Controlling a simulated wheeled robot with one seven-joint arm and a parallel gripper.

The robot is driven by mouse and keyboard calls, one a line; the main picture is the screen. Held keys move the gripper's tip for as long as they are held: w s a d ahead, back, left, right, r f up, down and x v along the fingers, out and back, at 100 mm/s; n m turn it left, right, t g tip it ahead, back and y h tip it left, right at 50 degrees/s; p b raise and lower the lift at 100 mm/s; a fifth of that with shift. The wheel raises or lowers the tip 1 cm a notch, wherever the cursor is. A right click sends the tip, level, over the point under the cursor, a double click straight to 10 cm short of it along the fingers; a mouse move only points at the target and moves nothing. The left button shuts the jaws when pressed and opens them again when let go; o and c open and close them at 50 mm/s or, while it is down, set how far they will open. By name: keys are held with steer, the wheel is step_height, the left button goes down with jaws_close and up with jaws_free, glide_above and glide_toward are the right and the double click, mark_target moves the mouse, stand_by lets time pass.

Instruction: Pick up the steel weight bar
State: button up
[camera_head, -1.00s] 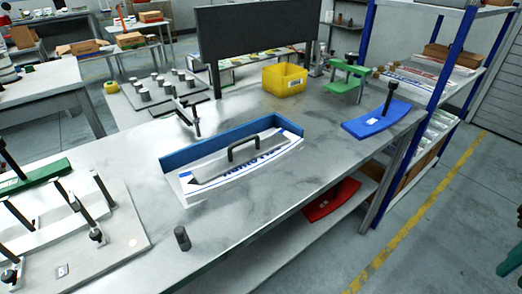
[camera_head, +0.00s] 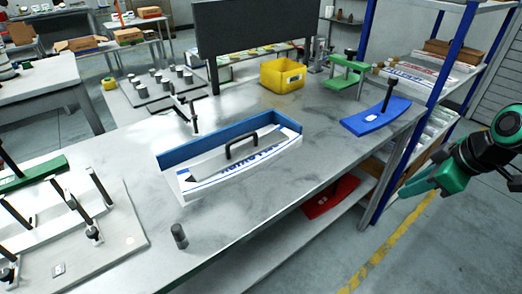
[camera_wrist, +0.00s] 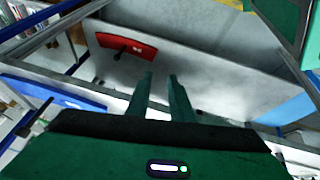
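The steel weight bar (camera_head: 215,166) looks like a flat grey strip with a black arched handle (camera_head: 241,144). It lies on white printed labels (camera_head: 262,160) in the blue-backed label magazine (camera_head: 205,150) on the grey bench. My gripper (camera_head: 404,193) is at the right of the head view, off the bench's right end and well away from the bar. In the wrist view its two fingers (camera_wrist: 160,77) stand apart with nothing between them. The bar cannot be made out in the wrist view.
A blue curved plate with a black post (camera_head: 375,117) and a yellow bin (camera_head: 282,75) stand on the bench. A red plate (camera_head: 330,196) lies on the lower shelf. A blue-post rack (camera_head: 446,60) stands at the right. Bench space right of the magazine is clear.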

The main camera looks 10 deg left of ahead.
mark_target(243, 139)
steer(key=w+a+n+y, duration=0.1)
steer(key=a+n+y, duration=0.1)
steer(key=a+n, duration=0.3)
steer(key=w+a+r+n+y, duration=0.1)
steer(key=a+n, duration=0.4)
steer(key=a, duration=0.8)
steer(key=w+a+r+n+y, duration=0.1)
steer(key=w+a+n+y, duration=0.2)
steer(key=a, duration=0.6)
steer(key=shift+w+r+n+t+y, duration=0.2)
steer(key=shift+n+t+y, duration=0.25)
steer(key=shift+n, duration=0.45)
steer(key=a+r+n+y, duration=0.1)
steer(key=a, duration=0.2)
steer(key=s+a+n+y, duration=0.1)
steer(key=a+n, duration=0.1)
steer(key=a, duration=0.2)
steer(key=a+r+n+y, duration=0.1)
steer(key=a+n, duration=0.1)
steer(key=a, duration=0.1)
steer(key=shift+s+a+r, duration=0.2)
steer(key=shift+s+r, duration=0.1)
steer(key=shift+s, duration=0.05)
steer(key=x, duration=0.4)
steer(key=shift+a+f, duration=0.1)
steer(key=shift+a, duration=0.15)
steer(key=shift+x, duration=2.95)
steer(key=shift+w, duration=0.1)
